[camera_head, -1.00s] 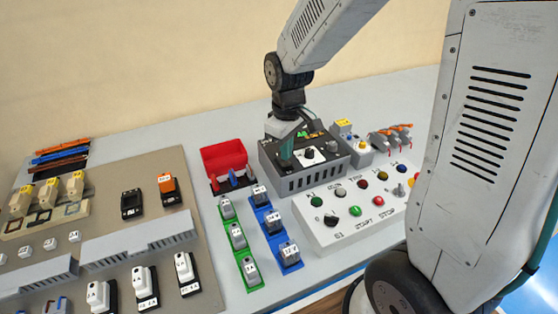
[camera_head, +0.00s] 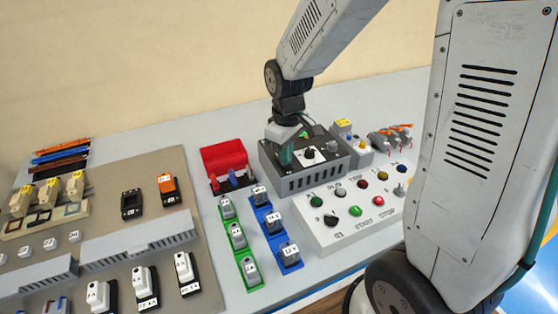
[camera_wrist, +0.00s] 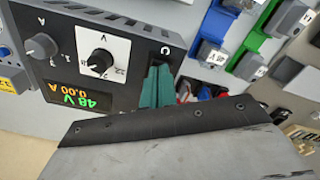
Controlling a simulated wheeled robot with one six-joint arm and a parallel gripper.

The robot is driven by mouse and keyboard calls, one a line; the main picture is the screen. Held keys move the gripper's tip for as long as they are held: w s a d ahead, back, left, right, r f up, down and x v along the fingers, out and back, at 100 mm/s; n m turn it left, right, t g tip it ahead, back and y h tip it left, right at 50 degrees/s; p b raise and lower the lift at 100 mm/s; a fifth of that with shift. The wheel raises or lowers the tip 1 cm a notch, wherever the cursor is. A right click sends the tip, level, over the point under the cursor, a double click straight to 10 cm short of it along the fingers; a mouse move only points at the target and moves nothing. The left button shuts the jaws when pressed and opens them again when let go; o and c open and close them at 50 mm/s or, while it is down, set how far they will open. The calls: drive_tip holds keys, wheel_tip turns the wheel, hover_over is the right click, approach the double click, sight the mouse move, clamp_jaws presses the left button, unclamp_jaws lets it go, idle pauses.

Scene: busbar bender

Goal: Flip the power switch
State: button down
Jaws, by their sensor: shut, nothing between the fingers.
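The grey power supply box (camera_head: 315,178) stands on the table, and its black panel (camera_wrist: 105,22) shows in the wrist view. Its display (camera_wrist: 75,103) is lit and reads 48 V and 0.00 A. The black power switch (camera_wrist: 160,60) is at the panel's end, beside an "O" mark, and is mostly hidden by my fingers. My gripper (camera_wrist: 155,85) has green fingertips, shut with nothing between them, right over the switch. It also shows in the head view (camera_head: 287,156). I cannot tell whether the tips touch the switch.
A white control panel (camera_head: 325,236) with buttons stands in front of the box. A red bin (camera_head: 224,158) and green (camera_head: 256,284) and blue (camera_head: 291,267) racks are to its left. Orange-handled parts (camera_head: 388,138) stand to its right.

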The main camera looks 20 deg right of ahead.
drive_tip(key=shift+f, duration=0.25)
drive_tip(key=shift+r, duration=3.55)
